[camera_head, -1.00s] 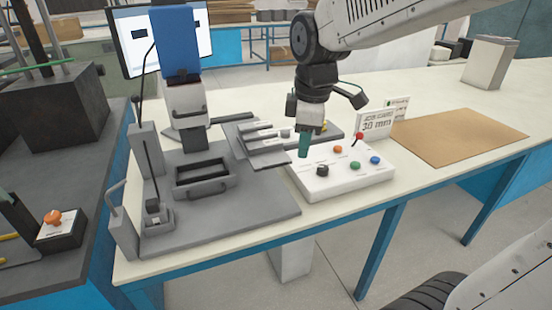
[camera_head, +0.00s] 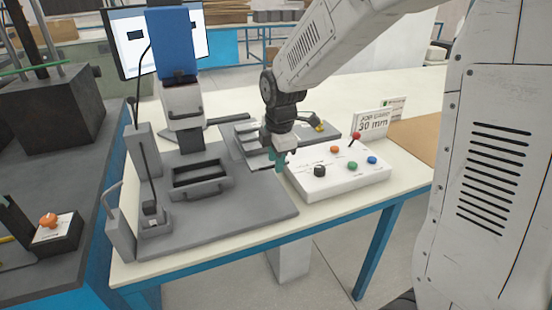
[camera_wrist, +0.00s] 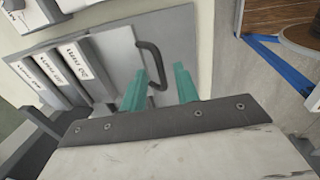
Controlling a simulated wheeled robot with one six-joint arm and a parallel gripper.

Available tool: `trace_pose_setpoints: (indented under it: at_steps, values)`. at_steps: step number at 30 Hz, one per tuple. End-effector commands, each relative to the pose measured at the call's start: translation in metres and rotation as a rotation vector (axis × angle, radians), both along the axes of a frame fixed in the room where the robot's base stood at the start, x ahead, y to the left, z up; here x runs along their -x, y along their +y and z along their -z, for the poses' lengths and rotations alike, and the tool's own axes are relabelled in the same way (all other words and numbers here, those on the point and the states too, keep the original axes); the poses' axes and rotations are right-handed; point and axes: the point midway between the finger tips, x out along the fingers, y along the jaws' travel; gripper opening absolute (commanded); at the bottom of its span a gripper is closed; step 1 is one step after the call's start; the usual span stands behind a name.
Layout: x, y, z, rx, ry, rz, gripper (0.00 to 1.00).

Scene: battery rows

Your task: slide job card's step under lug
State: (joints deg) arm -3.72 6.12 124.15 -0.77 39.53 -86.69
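The job card (camera_head: 372,122) stands behind the white control box and reads "30 mm". Grey labelled steps (camera_head: 247,138) lie side by side on a plate left of the box. In the wrist view several labelled bars (camera_wrist: 75,62) show at the left, their print too small to read surely. A grey plate with a dark handle (camera_wrist: 157,55) lies beside them. My gripper (camera_wrist: 160,88) is open, its teal fingers apart, with the handle's near end seen between them. In the head view my gripper (camera_head: 279,162) is low between the steps and the box. I cannot make out the lug.
The control box (camera_head: 330,180) with coloured buttons and a red-tipped lever is close right of my gripper. A grey fixture base (camera_head: 240,205) carries a blue-topped column (camera_head: 175,45) and a handled tray (camera_head: 200,182). A brown mat (camera_head: 415,135) lies at the right.

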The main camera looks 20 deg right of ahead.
Motion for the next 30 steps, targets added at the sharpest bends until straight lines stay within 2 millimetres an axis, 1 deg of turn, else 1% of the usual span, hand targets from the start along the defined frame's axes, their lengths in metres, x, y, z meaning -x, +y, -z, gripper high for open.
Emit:
trace_pose_setpoints:
  at_steps: [7, 8, 9, 11, 17, 24, 27, 30]
  values:
    - [0.000, 0.000, 0.002, 0.000, 0.000, 0.001, 0.31]
    - [0.000, 0.000, 0.002, 0.000, 0.000, 0.001, 0.28]
    - [0.000, 0.000, 0.002, 0.000, 0.000, 0.001, 0.17]
    - [0.000, 0.000, 0.002, 0.000, 0.000, 0.001, 0.00]
    - [-0.002, 0.000, 0.002, 0.000, 0.000, 0.001, 0.00]
    - [-0.039, 0.000, 0.002, 0.000, 0.000, 0.001, 0.00]
    - [-0.045, 0.000, 0.001, 0.000, -0.001, 0.001, 0.00]
    - [-0.046, 0.000, 0.001, 0.000, -0.001, 0.001, 0.00]
